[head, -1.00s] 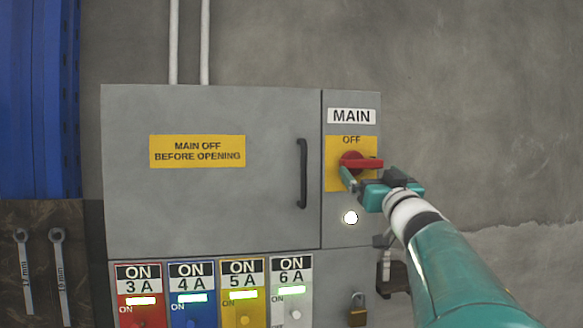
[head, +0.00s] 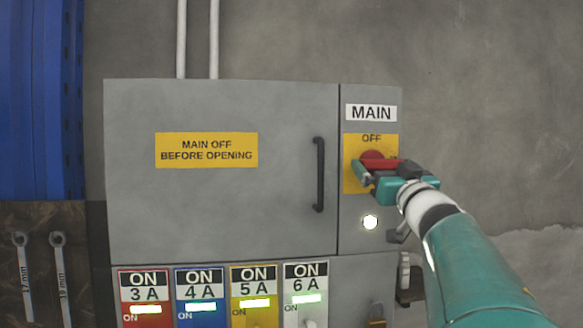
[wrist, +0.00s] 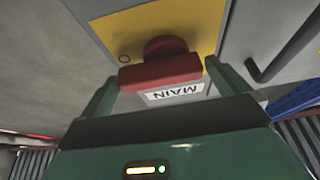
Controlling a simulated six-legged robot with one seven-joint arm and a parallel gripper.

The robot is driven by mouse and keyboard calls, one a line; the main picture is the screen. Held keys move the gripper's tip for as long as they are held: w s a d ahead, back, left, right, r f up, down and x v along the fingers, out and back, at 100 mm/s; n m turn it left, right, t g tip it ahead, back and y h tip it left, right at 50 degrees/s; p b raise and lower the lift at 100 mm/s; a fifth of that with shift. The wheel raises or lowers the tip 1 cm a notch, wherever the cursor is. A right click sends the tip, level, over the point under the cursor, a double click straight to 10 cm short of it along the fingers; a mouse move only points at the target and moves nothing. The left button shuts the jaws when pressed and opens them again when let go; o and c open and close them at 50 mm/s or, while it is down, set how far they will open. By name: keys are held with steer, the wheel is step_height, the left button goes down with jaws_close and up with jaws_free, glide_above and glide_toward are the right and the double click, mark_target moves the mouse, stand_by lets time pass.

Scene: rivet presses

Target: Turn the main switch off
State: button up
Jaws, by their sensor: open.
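The main switch is a red rotary knob (head: 374,157) on a yellow plate (head: 352,181), below the MAIN label and an OFF mark. Its red bar handle lies level, pointing right in the head view. My gripper (head: 378,173) is open at the handle and hides part of it. In the wrist view the red handle (wrist: 160,72) shows between my two spread fingertips (wrist: 165,77), with a gap on each side. I cannot tell how deep it sits between them.
A white lamp (head: 370,222) glows below the switch. The grey cabinet door (head: 220,215) has a black handle (head: 318,175). Several lit breakers marked ON, including 3 A (head: 146,300), line the bottom. The wall at right is bare.

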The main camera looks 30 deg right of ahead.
steer(key=shift+d, duration=0.1)
steer(key=c, duration=0.7)
